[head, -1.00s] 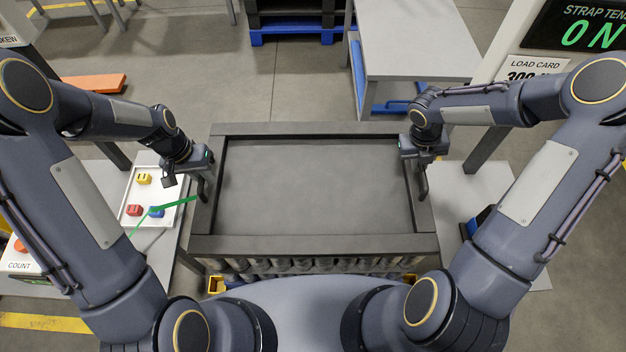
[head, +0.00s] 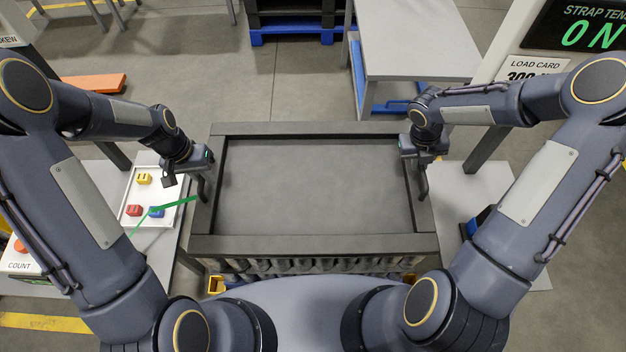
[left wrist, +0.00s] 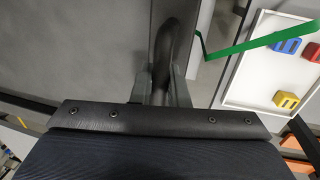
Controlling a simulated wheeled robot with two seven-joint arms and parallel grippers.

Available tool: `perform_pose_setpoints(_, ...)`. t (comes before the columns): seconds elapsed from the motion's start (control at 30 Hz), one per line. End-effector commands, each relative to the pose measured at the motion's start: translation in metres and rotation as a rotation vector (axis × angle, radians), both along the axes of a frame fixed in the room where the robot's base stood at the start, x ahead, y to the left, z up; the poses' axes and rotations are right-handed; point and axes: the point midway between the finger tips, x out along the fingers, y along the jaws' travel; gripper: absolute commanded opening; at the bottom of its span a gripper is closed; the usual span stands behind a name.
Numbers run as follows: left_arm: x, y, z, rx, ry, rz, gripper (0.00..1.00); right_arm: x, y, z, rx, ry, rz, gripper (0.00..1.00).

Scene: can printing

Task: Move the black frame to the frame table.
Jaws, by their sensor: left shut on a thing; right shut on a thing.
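The black frame (head: 315,245) is a dark rectangular rim around a grey sheet-like surface (head: 315,185), level in front of my body in the head view. My left gripper (head: 203,188) is shut on the handle at its left side. The left wrist view shows that curved black handle (left wrist: 168,50) between the fingers. My right gripper (head: 422,188) is shut on the handle at its right side. Rows of cans (head: 310,266) show partly below the frame's near edge. I cannot tell which table is the frame table.
A grey-topped table (head: 418,40) with blue parts below stands at the back right. A blue pallet (head: 295,38) with black ones lies at the back. A white tray (head: 146,190) with coloured blocks is left of the frame, beside a green strap (head: 178,204). Open floor lies beyond the frame.

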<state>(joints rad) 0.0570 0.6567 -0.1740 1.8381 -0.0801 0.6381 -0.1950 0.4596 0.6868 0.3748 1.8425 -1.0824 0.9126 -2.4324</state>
Motion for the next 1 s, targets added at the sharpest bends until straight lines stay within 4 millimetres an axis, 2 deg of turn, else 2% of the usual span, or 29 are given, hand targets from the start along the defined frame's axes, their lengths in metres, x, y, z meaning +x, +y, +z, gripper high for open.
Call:
perform_pose_setpoints(0.27, 0.001, 0.0, 0.015, 0.0, -0.003, 0.001, 0.0, 0.001, 0.0, 0.015, 0.0, -0.002, 0.0, 0.0)
perform_pose_setpoints(0.6, 0.001, 0.0, 0.048, 0.0, -0.002, 0.0, 0.0, 0.0, 0.0, 0.047, 0.0, -0.001, 0.0, 0.0)
perform_pose_setpoints(1.0, 0.0, 0.0, 0.051, 0.0, -0.002, 0.0, 0.0, 0.0, 0.0, 0.051, 0.0, -0.001, 0.0, 0.0)
